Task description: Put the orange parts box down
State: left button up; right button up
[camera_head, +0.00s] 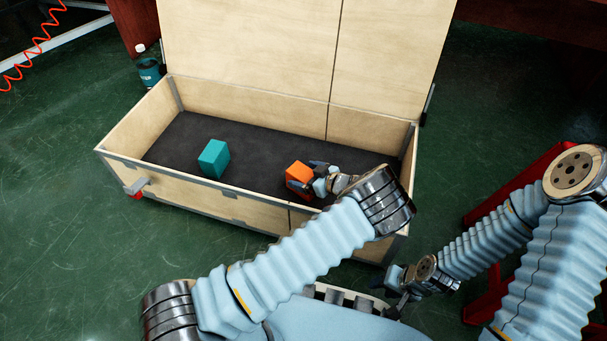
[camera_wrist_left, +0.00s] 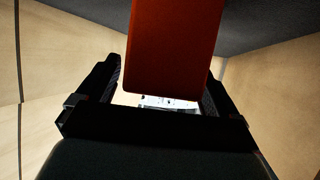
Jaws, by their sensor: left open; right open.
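The orange parts box (camera_head: 298,172) is inside the wooden crate (camera_head: 220,202), in its right half. My left gripper (camera_head: 308,180) is down in the crate at the box, with its jaws open. In the left wrist view the box (camera_wrist_left: 172,50) shows as a dark red-orange block between the two open fingers (camera_wrist_left: 160,90), with a gap on the left side. Whether the box's underside touches the crate floor is hidden. My right gripper (camera_head: 397,292) is open and empty, low outside the crate near my body.
A teal box (camera_head: 214,159) stands on the dark crate floor (camera_head: 255,150), left of the orange box. The crate's lid (camera_head: 250,50) stands open at the back. A teal bottle (camera_head: 149,70) is behind the crate's left corner. Red frames (camera_head: 485,290) are at the right.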

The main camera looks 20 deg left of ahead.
pick_arm(q)
jog(key=p+v, duration=0.1)
jog(key=v, duration=1)
